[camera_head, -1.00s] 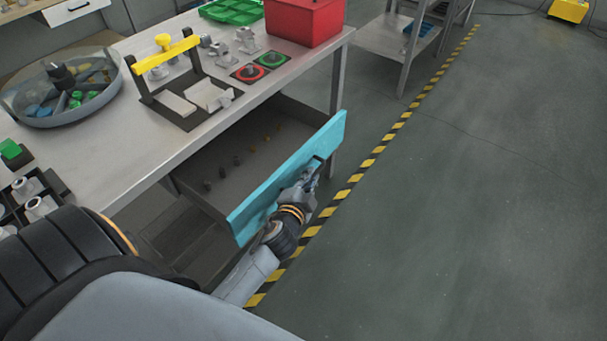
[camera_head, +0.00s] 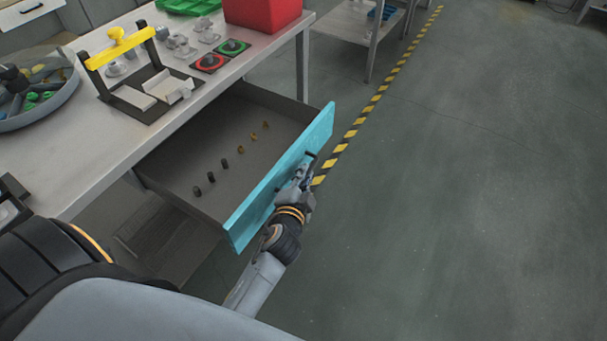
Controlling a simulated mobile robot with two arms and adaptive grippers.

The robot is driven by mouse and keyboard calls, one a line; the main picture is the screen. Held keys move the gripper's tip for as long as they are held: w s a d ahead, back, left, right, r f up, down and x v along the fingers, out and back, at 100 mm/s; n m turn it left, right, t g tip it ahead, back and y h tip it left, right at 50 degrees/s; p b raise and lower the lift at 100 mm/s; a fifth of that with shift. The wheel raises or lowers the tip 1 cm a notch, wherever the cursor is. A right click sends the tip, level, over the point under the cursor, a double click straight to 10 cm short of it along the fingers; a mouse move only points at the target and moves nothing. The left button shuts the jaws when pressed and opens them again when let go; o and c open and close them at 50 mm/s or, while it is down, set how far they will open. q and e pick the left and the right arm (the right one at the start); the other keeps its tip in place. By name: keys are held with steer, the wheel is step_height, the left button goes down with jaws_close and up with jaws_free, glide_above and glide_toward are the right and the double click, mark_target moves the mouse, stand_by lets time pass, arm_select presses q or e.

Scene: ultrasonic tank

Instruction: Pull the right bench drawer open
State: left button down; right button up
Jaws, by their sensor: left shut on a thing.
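The bench drawer has a light blue front (camera_head: 255,208) and a grey tray inside. It stands well out from under the metal bench (camera_head: 95,165), and several small dark and brass parts (camera_head: 225,163) stand in a row on its floor. My left gripper (camera_head: 303,172) is at the outer face of the drawer front, shut on the drawer handle (camera_head: 310,158), which is mostly hidden by the fingers. My right gripper does not show.
On the bench are a yellow-handled carrier (camera_head: 118,47), a round grey bowl of parts (camera_head: 40,112), a red box (camera_head: 262,12) and red and green buttons (camera_head: 233,46). The floor to the right is open, crossed by a yellow-black stripe (camera_head: 362,118).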

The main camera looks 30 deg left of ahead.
arm_select(q)
steer(key=c, duration=1.4)
jaws_free()
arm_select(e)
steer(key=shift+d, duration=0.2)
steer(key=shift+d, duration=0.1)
arm_select(q)
step_height(320, 180, up, 9)
steer(key=shift+r, duration=0.15)
steer(key=shift+s+r, duration=0.1)
steer(key=shift+r, duration=0.35)
steer(key=shift+f, duration=0.1)
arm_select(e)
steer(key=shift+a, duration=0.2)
